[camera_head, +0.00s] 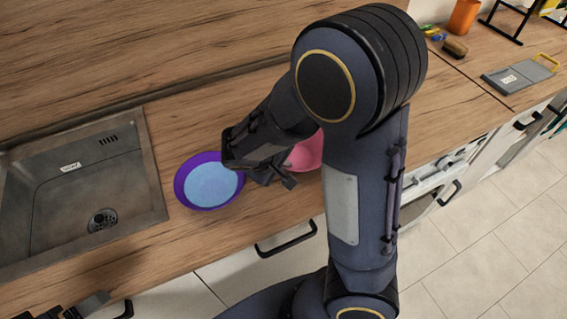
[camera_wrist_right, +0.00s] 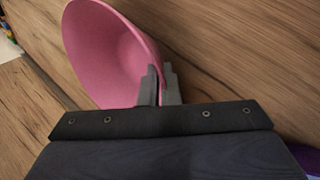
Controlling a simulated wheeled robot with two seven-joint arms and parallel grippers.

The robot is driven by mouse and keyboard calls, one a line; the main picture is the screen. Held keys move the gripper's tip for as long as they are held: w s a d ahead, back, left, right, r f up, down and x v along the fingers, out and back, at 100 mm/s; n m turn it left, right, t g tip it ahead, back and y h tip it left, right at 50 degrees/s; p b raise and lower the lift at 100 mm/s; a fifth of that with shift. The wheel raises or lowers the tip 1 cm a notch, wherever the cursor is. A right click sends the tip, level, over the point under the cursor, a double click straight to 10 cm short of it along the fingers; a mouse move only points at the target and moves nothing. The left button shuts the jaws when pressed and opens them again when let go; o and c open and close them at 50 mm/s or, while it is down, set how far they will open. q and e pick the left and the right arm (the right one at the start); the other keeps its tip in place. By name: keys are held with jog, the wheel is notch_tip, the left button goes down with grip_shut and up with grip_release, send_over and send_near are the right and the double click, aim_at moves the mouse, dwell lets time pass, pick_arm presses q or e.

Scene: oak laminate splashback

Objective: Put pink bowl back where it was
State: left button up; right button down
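The pink bowl (camera_head: 307,152) is at the right of my right gripper (camera_head: 275,178), partly hidden behind my right arm in the head view. In the right wrist view the pink bowl (camera_wrist_right: 112,48) fills the upper left, and its rim runs between the two close-set fingers of my right gripper (camera_wrist_right: 160,85). The fingers are shut on that rim. I cannot tell whether the bowl touches the counter. Part of my left gripper (camera_head: 82,307) shows at the bottom left edge of the head view; its fingers are not clear.
A purple bowl (camera_head: 183,188) with a light blue round surface (camera_head: 211,184) inside stands just left of my right gripper. A sink (camera_head: 75,195) is further left. An orange cup (camera_head: 464,16), a brush (camera_head: 455,47) and a grey board (camera_head: 518,76) are at the upper right.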

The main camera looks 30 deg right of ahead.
jog(key=c, duration=1.7)
grip_release()
jog(key=shift+f, duration=0.1)
jog(key=shift+r+p, duration=0.3)
jog(key=shift+p, duration=0.05)
jog(key=v, duration=1.1)
jog(key=shift+s+d+r+m+t+y, duration=0.1)
jog(key=shift+s+r+m+t+y, duration=0.4)
jog(key=shift+s+y, duration=1.5)
jog(key=shift+s+d+r+m+t+y, duration=0.1)
jog(key=shift+s+m+t+y, duration=0.6)
jog(key=shift+s+m+y, duration=1.2)
jog(key=shift+s+r+t+y, duration=0.25)
jog(key=shift+s+t+y, duration=0.35)
jog(key=shift+s+y, duration=1.5)
jog(key=shift+s+h, duration=0.65)
jog(key=shift+h, duration=0.05)
